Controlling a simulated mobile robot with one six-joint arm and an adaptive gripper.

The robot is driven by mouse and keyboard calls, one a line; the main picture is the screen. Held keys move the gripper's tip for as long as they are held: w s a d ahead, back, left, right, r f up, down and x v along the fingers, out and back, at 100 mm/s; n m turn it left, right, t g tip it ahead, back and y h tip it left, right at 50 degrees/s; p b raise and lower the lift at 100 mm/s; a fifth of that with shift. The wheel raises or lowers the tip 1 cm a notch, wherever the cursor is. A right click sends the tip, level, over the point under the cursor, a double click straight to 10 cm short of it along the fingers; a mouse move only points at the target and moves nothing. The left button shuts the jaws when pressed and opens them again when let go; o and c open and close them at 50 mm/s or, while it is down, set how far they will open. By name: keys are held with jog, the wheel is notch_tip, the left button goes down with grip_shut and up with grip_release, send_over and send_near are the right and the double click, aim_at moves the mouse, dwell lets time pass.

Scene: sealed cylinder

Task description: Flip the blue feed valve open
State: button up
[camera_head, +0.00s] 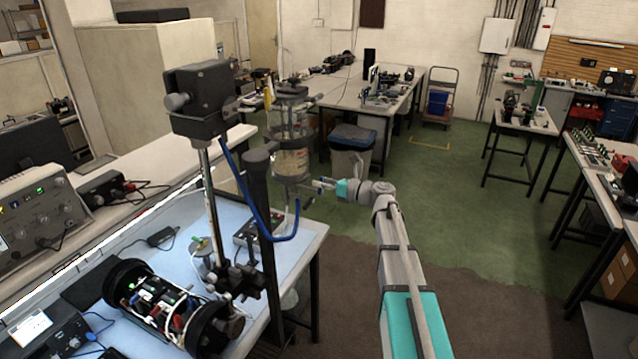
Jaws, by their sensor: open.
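A clear glass cylinder (291,145) with dark end fittings stands upright on a rig above the bench's right end. A curved blue tube (262,215) hangs in front of it, running down from the dark motor head and bending up at its right end. I cannot make out a separate blue feed valve handle or tell its position. My gripper (322,184) comes in from the right, at the lower right of the cylinder. It is open, and I see nothing between its fingers. Whether it touches anything is too small to tell.
The pale blue bench (175,240) holds a cylindrical electronics assembly (158,303) and a metal post with a dark motor head (200,98). A dark upright handle-like post (261,190) stands just left of the cylinder. A grey bin (351,150) is behind my gripper. Green floor lies open to the right.

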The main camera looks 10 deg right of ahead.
jog(key=shift+w+a, duration=0.1)
grip_shut()
dwell(0.3)
jog(key=shift+n, duration=0.3)
jog(key=shift+s+a+n, duration=0.15)
jog(key=shift+s+n, duration=0.05)
jog(key=shift+n, duration=0.5)
jog(key=shift+s+a+n, duration=0.1)
jog(key=shift+s+n, duration=0.1)
jog(key=shift+n, duration=0.5)
grip_release()
